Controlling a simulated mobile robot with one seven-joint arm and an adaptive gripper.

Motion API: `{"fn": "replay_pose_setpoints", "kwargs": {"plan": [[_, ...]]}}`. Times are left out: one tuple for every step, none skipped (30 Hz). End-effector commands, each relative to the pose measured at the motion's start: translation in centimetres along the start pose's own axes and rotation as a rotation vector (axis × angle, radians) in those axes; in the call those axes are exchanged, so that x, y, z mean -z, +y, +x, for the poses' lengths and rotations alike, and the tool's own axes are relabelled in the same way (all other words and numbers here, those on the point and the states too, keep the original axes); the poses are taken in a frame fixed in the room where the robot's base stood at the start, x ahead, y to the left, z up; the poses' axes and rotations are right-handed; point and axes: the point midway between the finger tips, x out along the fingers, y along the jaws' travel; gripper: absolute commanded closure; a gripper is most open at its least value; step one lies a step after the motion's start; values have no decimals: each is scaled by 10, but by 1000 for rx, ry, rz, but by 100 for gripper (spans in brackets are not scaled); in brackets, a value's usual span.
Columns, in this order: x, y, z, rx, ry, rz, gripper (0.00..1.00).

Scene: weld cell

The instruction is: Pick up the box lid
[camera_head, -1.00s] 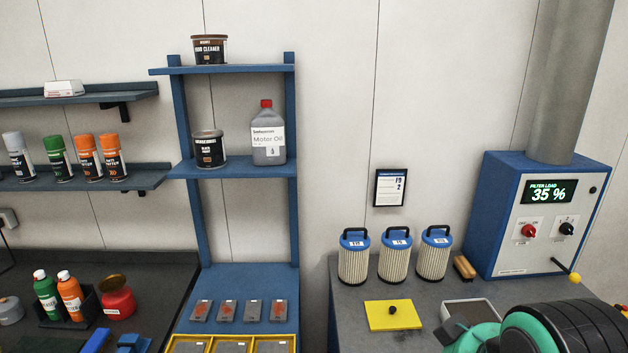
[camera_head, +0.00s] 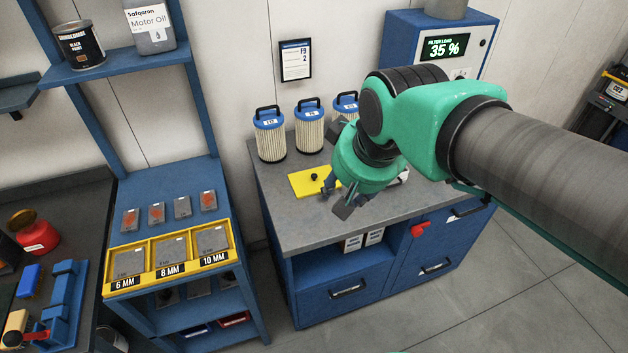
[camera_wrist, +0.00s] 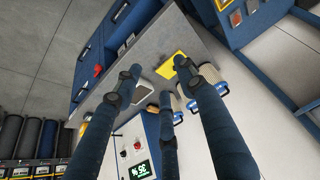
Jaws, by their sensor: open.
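The box lid (camera_head: 300,184) is a flat yellow square with a small black knob, lying on the grey bench top. My gripper (camera_head: 336,197) is open and empty, just right of the lid in the head view, with a fingertip overlapping its right edge there. In the wrist view my gripper (camera_wrist: 157,80) shows three spread blue fingers with nothing between them. The yellow lid (camera_wrist: 168,71) appears beyond them, partly covered by one finger. The grey open box (camera_wrist: 143,92) shows beside it in the wrist view; in the head view my arm mostly hides it.
Several filter cartridges (camera_head: 309,129) stand behind the lid near the wall. A blue filter unit (camera_head: 400,45) reading 35 % stands at the back right. The bench top (camera_head: 285,222) is clear in front of the lid. A blue shelf rack with yellow trays (camera_head: 170,260) stands left.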

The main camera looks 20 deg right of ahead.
Motion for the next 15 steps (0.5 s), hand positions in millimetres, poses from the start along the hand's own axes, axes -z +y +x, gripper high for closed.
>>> {"fn": "replay_pose_setpoints", "kwargs": {"plan": [[15,2,7,-3,-12,6,60],[23,2,10,-4,-15,9,60],[34,4,16,-6,-21,14,60],[42,4,20,-8,-26,18,60],[50,6,24,-9,-29,22,60],[61,7,32,-11,-35,27,60],[68,8,36,-13,-39,31,60],[76,9,42,-14,-42,34,60],[86,11,50,-16,-50,38,60],[94,12,55,-17,-53,42,60],[101,13,62,-19,-57,45,60],[110,15,70,-21,-62,49,60],[118,16,76,-22,-66,52,60],[124,17,84,-23,-71,55,60],[133,19,93,-25,-76,60,60]]}}
